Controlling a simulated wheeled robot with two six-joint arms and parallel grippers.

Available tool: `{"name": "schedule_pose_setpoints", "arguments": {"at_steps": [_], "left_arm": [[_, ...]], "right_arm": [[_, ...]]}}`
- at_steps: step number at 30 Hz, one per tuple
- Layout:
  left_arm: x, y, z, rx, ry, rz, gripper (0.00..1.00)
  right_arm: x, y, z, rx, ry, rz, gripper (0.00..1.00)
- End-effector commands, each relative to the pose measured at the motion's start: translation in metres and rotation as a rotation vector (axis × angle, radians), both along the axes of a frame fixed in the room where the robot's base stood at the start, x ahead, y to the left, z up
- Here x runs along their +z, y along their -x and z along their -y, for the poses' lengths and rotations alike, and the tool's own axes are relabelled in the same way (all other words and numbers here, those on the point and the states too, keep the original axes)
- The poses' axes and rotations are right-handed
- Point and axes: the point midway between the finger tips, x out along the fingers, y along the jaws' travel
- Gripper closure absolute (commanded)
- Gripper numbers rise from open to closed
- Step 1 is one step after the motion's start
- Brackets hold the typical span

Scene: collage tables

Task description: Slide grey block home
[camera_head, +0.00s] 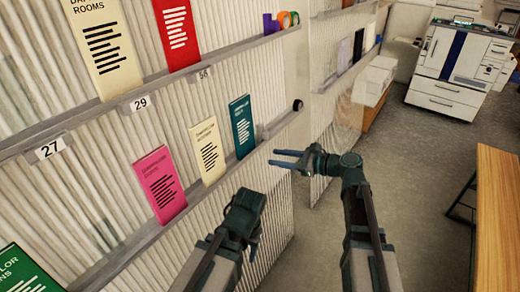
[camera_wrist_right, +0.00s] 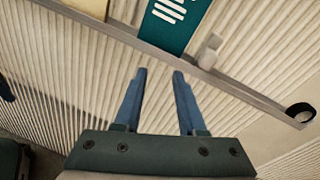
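The small grey block (camera_head: 262,132) stands on the lower wall ledge (camera_head: 222,165), just right of the teal booklet (camera_head: 242,125). The right wrist view also shows the block (camera_wrist_right: 208,52), up and right of the fingertips. My right gripper (camera_head: 275,158) is open and empty, its two blue fingers pointing at the wall below the ledge. In the right wrist view my gripper (camera_wrist_right: 159,73) has a clear gap between its fingers and does not touch the block. My left gripper (camera_head: 250,222) is low in front of the wall; its fingers are mostly hidden.
A dark ring (camera_head: 297,105) sits at the ledge's right end. Cream (camera_head: 207,150) and pink (camera_head: 160,185) booklets stand further left on it. A higher ledge holds more booklets and coloured rolls. A wooden table (camera_head: 497,215) and a printer (camera_head: 455,65) are at right; floor between is open.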

Motion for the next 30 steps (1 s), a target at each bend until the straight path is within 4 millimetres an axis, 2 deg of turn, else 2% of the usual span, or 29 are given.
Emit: {"name": "schedule_pose_setpoints", "arguments": {"at_steps": [1,6,9,14,20,30], "left_arm": [[-0.018,0.0,0.0,0.0,0.0,0.0,0.45],[-0.03,0.0,0.0,0.0,0.0,0.0,0.45],[-0.032,0.0,0.0,0.0,0.0,0.0,0.45],[-0.031,0.0,0.0,0.0,0.0,0.0,0.45],[-0.031,0.0,0.0,0.0,0.0,0.0,0.45],[-0.031,0.0,0.0,0.0,0.0,0.0,0.45]], "right_arm": [[-0.005,-0.014,0.014,-0.051,-0.086,-0.037,0.6],[0.011,-0.034,0.043,-0.141,-0.288,-0.124,0.6],[0.016,-0.038,0.05,-0.159,-0.337,-0.145,0.6],[0.019,-0.039,0.05,-0.162,-0.35,-0.151,0.6],[0.019,-0.051,0.032,-0.158,-0.347,-0.15,0.6],[0.018,-0.09,-0.026,-0.157,-0.345,-0.149,0.6]]}}
